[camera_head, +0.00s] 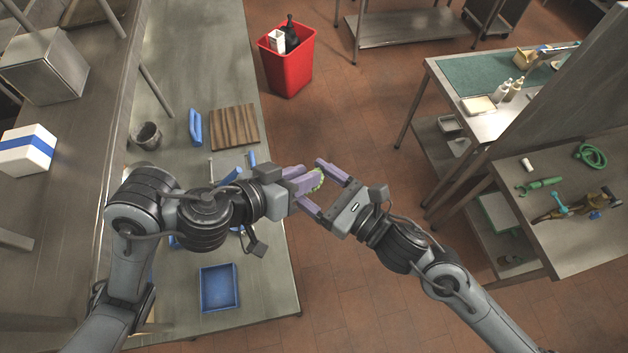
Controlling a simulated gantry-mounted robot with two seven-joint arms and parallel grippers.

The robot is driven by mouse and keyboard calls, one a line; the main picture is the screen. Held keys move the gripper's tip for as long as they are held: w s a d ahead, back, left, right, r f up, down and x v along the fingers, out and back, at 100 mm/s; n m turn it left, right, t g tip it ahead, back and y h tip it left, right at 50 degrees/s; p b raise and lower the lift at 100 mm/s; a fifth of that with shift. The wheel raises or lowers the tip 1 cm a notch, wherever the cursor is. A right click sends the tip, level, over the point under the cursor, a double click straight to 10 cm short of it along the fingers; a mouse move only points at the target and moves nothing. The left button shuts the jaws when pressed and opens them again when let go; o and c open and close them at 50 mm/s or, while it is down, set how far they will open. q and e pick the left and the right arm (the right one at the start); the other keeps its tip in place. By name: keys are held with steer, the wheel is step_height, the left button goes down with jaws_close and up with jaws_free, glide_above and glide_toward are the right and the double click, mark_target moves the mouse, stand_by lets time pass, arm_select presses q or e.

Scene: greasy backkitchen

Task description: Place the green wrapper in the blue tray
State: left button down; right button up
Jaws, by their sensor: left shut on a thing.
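The green wrapper (319,180) is a small green piece held in the air beyond the right edge of the left metal table. My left gripper (307,180) is shut on it, and its purple fingers hide part of it. My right gripper (311,182) faces it from the right, with its fingers spread above and below the wrapper. I cannot tell whether the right fingers touch it. The blue tray (219,288) lies near the front of the left table, below my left arm, and looks empty.
The left metal table (175,75) also bears a wooden board (234,127), a blue-handled item (195,127) and a metal pot (147,135). Other blue items are partly hidden by my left arm. A red bin (286,62) stands on the floor behind. Tables with tools stand at the right.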

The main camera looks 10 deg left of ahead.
steer(key=shift+c, duration=0.7)
arm_select(q)
steer(key=c, duration=0.8)
jaws_free()
